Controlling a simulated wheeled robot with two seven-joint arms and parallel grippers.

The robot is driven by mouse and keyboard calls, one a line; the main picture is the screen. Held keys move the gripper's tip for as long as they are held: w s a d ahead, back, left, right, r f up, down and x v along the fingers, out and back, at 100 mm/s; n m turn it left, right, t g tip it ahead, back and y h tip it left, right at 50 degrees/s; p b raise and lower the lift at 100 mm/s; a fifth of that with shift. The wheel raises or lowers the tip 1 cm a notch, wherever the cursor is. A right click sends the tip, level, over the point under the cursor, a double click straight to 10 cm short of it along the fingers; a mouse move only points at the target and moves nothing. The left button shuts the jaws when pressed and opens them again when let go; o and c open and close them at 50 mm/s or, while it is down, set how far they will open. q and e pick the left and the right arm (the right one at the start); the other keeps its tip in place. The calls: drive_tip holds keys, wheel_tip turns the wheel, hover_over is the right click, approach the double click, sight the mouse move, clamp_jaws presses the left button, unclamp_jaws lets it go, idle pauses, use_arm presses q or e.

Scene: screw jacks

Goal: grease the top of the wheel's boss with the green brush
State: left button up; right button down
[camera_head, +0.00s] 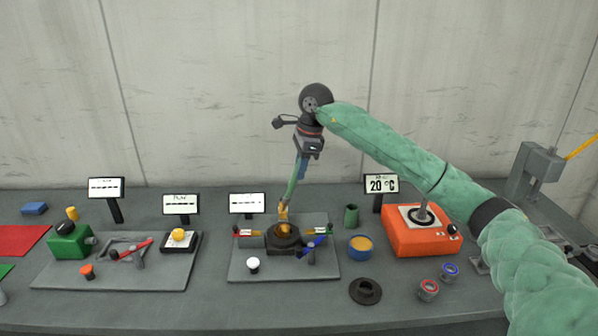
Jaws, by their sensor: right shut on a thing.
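My right gripper (305,153) is shut on the green brush (292,187) and holds it tilted, bristles down. A small blue part shows beside the handle near the jaws. The brush's yellowish tip (283,211) is over a dark round block (284,239) with a brass-coloured centre on the middle grey plate. I cannot tell whether the tip touches it. A black wheel-like disc (366,291) with a raised boss lies on the table to the right of the plate. A blue tin (361,246) with orange-yellow contents stands near it. My left gripper is out of view.
A green cup (351,215) and an orange device (421,236) stand right of the plate (247,272). The left plate (60,279) holds a green block (70,244). The front table strip is clear.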

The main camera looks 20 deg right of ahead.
drive_tip(key=shift+s+d+f, duration=0.15)
drive_tip(key=shift+s, duration=0.05)
drive_tip(key=s+d+f+t+p, duration=0.35)
drive_tip(key=s+p, duration=0.25)
drive_tip(key=s, duration=0.3)
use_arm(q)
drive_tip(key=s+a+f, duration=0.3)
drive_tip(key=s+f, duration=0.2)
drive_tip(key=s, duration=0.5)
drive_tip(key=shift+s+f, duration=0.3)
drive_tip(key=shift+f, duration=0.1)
use_arm(e)
drive_tip(key=w+d+x, duration=0.1)
drive_tip(key=x, duration=0.5)
drive_tip(key=shift+a+m+g, duration=0.25)
drive_tip(key=shift+m+g, duration=0.05)
drive_tip(key=shift+g, duration=0.05)
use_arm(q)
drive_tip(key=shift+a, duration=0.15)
use_arm(e)
drive_tip(key=shift+r, duration=0.1)
use_arm(q)
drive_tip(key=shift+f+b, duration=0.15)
drive_tip(key=shift+b, duration=0.2)
